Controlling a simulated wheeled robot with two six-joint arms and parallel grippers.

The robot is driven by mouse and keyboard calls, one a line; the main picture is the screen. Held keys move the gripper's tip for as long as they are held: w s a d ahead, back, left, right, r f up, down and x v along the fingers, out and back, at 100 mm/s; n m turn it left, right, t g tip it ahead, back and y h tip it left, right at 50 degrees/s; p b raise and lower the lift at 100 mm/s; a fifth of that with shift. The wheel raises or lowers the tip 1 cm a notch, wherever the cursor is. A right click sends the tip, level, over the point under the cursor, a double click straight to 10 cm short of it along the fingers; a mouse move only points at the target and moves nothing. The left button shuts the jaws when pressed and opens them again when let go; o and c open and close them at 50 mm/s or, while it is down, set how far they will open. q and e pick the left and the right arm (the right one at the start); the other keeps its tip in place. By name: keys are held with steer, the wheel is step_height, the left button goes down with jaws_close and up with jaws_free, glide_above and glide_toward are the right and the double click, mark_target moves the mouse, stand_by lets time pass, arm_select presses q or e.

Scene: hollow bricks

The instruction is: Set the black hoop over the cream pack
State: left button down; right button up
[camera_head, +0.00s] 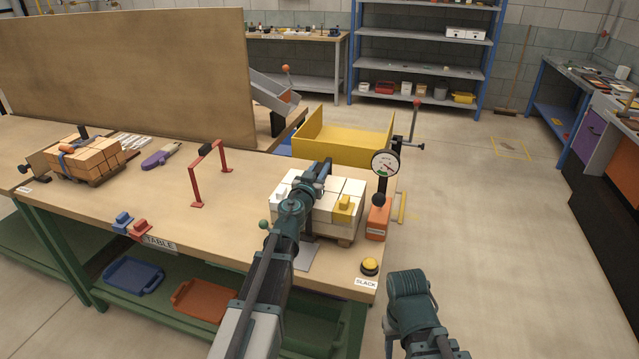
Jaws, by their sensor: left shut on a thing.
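The cream pack (333,224) is a block of pale bricks on a small wooden pallet near the bench's right end. A yellow corner piece (343,207) sits on its right front top edge. I cannot make out a black hoop at the pack. My right arm shows at the bottom right, off the bench; its fingertips are not in view.
A dial gauge (385,163) stands on an orange base (378,218) right beside the pack. A yellow button (370,266) sits at the front corner. A red frame (208,172) stands left of the pack. An orange brick pack (95,160) lies far left.

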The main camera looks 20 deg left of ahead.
arm_select(q)
steer(key=shift+f+b, duration=1.45)
steer(key=shift+f, duration=0.35)
steer(key=shift+f, duration=0.1)
steer(key=c, duration=0.7)
jaws_free()
steer(key=shift+o, duration=0.2)
steer(key=shift+r, duration=0.2)
steer(key=s, duration=1.2)
steer(key=shift+a, duration=0.2)
